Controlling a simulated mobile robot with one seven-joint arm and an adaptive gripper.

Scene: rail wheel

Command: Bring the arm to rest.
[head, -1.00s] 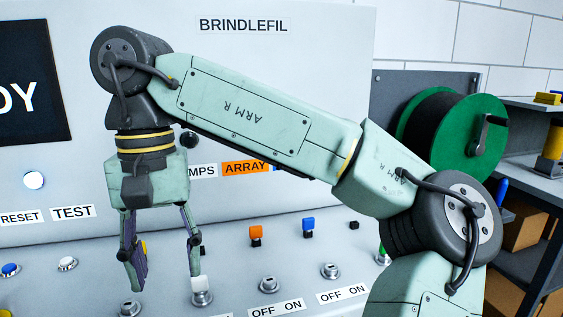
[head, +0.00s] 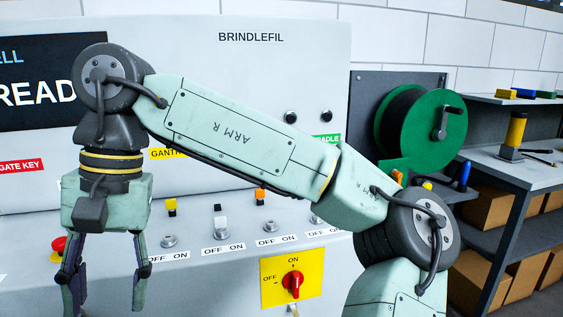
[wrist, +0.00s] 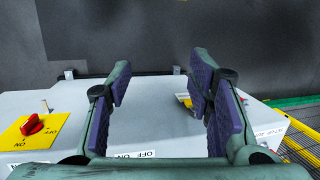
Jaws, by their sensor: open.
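My gripper (head: 104,285) hangs fingers-down at the lower left of the head view, in front of the control panel (head: 240,90). Its two fingers are apart and nothing shows between them. In the wrist view my gripper (wrist: 165,100) is also open and empty, with purple pads on the fingers. The arm bends from the lower right up and across to the left. It hides part of the panel's middle.
A red rotary switch (head: 292,283) on a yellow plate sits low on the panel, with several small switches above. A red button (head: 58,246) is close beside my gripper. A green reel (head: 425,125) and a grey shelf (head: 520,175) stand at right.

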